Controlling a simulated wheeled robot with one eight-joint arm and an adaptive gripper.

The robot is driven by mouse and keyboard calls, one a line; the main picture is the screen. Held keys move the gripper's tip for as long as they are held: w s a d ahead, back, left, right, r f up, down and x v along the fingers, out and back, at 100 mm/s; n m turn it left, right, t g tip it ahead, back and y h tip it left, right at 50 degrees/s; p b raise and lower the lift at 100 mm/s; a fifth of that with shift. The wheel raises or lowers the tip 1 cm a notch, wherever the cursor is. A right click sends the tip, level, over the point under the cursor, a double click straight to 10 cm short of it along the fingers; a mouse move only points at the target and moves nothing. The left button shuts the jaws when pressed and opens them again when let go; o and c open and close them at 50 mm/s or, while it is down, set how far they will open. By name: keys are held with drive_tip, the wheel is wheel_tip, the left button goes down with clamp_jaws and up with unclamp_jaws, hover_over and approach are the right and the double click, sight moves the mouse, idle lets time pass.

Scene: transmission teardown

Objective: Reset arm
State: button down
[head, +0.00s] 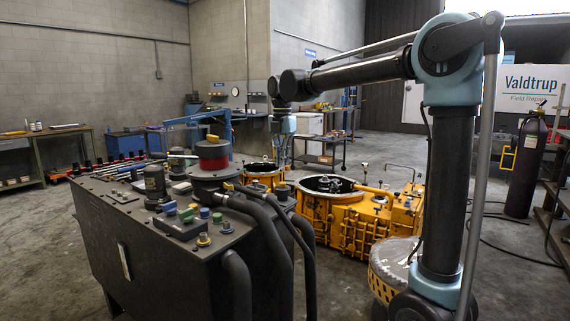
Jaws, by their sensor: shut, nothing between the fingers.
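My arm (360,72) rises at the right of the head view and reaches left across the scene. Its end hangs down from the light-blue wrist (284,123). My gripper (282,160) is small and dark below the wrist, pointing down and shut with nothing in it. In the picture it overlaps the area between the two yellow transmission housings and the back of the dark workbench. The larger yellow housing (352,222) is open on top and stands right of the gripper. A smaller yellow housing (262,172) is just left of it. Fine finger detail is too small to see.
A dark cabinet (180,260) with a red-topped part (212,152), knobs and thick hoses fills the left foreground. A blue hoist (215,125) and a tool bench (62,140) stand behind. A gas cylinder (524,165) stands at right. Concrete floor is open between them.

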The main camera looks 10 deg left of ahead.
drive_tip(key=s+d+f+m, duration=0.3)
drive_tip(key=d+m, duration=0.2)
drive_tip(key=d, duration=0.4)
drive_tip(key=s+d+f+m+t, duration=0.1)
drive_tip(key=s+d+f+m, duration=0.15)
drive_tip(key=d+m, duration=0.45)
drive_tip(key=s+d+f+m, duration=0.3)
drive_tip(key=d+m, duration=0.1)
drive_tip(key=d, duration=0.7)
drive_tip(key=s+d+f+m+t, duration=0.1)
drive_tip(key=s+d+f+m, duration=1.2)
drive_tip(key=f, duration=0.4)
drive_tip(key=shift+s+d+f+m, duration=0.15)
drive_tip(key=shift+s+d+m, duration=0.15)
drive_tip(key=shift+s+m, duration=0.7)
drive_tip(key=shift+w, duration=0.1)
